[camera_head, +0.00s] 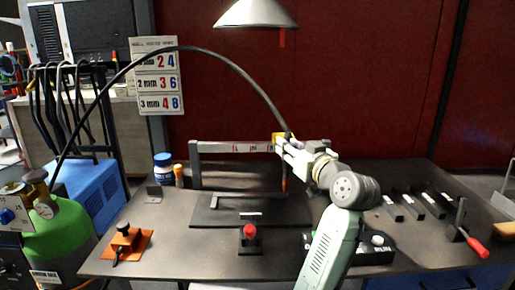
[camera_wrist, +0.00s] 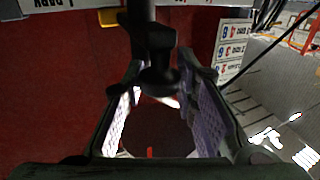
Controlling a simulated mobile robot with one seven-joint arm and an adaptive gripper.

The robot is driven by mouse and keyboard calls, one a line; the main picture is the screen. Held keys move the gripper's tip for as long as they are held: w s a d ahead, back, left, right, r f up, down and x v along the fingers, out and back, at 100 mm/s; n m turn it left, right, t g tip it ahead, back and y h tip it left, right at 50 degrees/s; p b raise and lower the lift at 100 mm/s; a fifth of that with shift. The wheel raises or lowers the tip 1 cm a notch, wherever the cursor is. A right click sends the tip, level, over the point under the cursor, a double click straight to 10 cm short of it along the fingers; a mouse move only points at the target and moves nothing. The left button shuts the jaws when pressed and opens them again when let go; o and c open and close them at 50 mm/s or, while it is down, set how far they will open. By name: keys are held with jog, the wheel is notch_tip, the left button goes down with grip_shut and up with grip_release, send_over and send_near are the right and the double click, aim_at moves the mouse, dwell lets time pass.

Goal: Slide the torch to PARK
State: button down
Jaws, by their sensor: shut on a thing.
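The torch (camera_head: 285,183) hangs upright, its copper-coloured lower end over the right part of the dark plate (camera_head: 215,214). Its dark body (camera_wrist: 155,45) stands between my fingers in the wrist view. My gripper (camera_head: 285,148) is shut on the torch just below the yellow carriage (camera_head: 278,137). The carriage also shows in the wrist view (camera_wrist: 108,17). It sits at the right end of the grey rail (camera_head: 215,146), which bears small letter labels. A label reading PARK (camera_wrist: 48,3) shows at the top left of the wrist view. My gripper hides part of the rail's right end.
A black cable (camera_head: 215,54) arches from the left to the torch. A red-knobbed block (camera_head: 249,235) stands in front of the plate. An orange clamp base (camera_head: 137,244) lies front left. Black bars (camera_head: 410,206) and a red-handled lever (camera_head: 474,245) are at right. A lamp (camera_head: 256,13) hangs above.

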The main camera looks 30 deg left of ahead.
jog(key=w+d, duration=0.3)
jog(key=d, duration=0.3)
jog(key=shift+w, duration=0.35)
jog(key=shift+d, duration=0.1)
jog(key=c, duration=1.3)
grip_release()
jog(key=shift+w+d, duration=0.1)
jog(key=v, duration=1.2)
